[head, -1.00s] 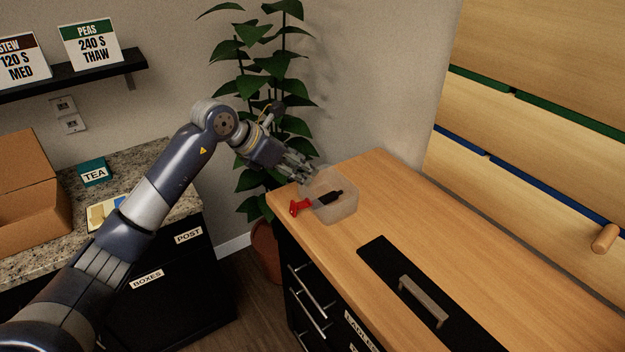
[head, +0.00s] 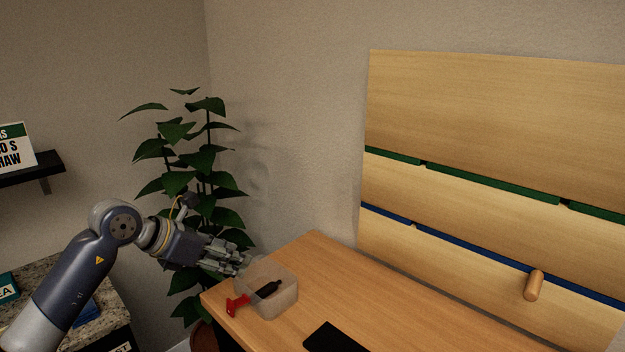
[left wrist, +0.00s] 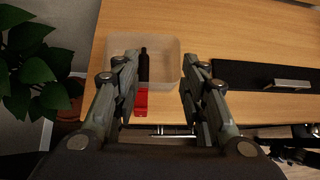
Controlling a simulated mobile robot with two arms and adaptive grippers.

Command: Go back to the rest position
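My left gripper (head: 243,262) is beside the clear bin at the near left corner of the wooden counter in the head view. In the left wrist view its two fingers (left wrist: 160,88) stand apart with nothing between them, so it is open and empty. The translucent bin (head: 283,298) also shows past the fingers in the left wrist view (left wrist: 165,62). A dark bottle-shaped thing (head: 270,289) lies in the bin, and a red piece (head: 237,305) sits at its near left side. I cannot tell whether these two are joined. My right gripper is not clearly visible.
The wooden counter (head: 345,285) has a black panel (head: 335,340) in it. A leafy plant (head: 190,180) stands behind my left arm. A slatted wooden board (head: 480,120) with a peg (head: 534,286) is at the right. A shelf (head: 35,168) is at the far left.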

